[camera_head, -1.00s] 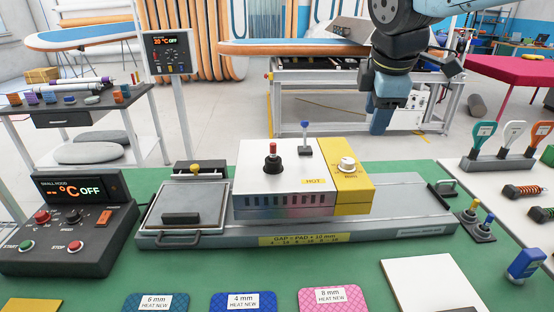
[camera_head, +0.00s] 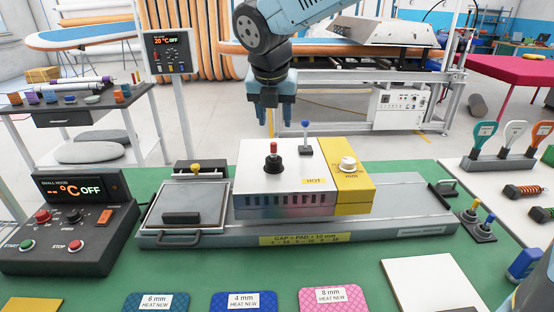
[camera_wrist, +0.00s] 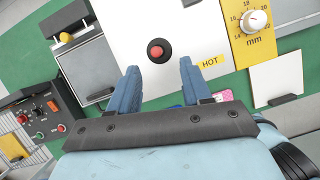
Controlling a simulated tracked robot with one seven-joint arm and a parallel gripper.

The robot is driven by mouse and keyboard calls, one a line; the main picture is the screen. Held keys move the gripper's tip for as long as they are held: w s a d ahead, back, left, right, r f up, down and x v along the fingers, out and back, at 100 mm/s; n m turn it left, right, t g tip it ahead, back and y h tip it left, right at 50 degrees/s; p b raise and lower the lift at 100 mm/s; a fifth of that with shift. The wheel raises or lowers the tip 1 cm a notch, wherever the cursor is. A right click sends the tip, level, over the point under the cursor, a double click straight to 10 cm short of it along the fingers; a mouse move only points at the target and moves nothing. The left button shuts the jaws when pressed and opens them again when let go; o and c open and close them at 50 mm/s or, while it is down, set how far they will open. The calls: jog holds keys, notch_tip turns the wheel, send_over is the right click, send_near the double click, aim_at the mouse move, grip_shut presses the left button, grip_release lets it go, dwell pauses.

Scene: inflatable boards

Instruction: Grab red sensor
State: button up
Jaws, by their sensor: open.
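No part carries a readable sensor label. A red-topped knob (camera_head: 273,150) on a black base stands upright on the white box marked HOT (camera_head: 250,185); it also shows in the wrist view (camera_wrist: 156,51). A probe-like tool with an orange-red head (camera_head: 541,131) stands in a rack at the far right, beside teal and white ones. I cannot tell by sight which is the red sensor. My gripper (camera_head: 270,108) points down above the knob, open and empty. In the wrist view my gripper (camera_wrist: 160,68) has its fingers apart, with the knob just beyond and between the tips.
A control box (camera_head: 75,225) stands left, with a hinged plate (camera_head: 185,205) beside the white box. Labelled pads (camera_head: 243,302) lie in front on the green table.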

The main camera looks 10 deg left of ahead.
aim_at(274, 143)
jog(key=x, duration=0.4)
jog(key=shift+f, duration=0.2)
jog(key=x, duration=0.2)
jog(key=a+x, duration=0.1)
jog(key=x, duration=0.1)
jog(key=shift+s+f, duration=0.15)
jog(key=shift+f, duration=0.05)
jog(key=shift+w+d+f, duration=0.1)
jog(key=shift+w+f, duration=0.15)
jog(key=shift+f, duration=0.25)
grip_shut()
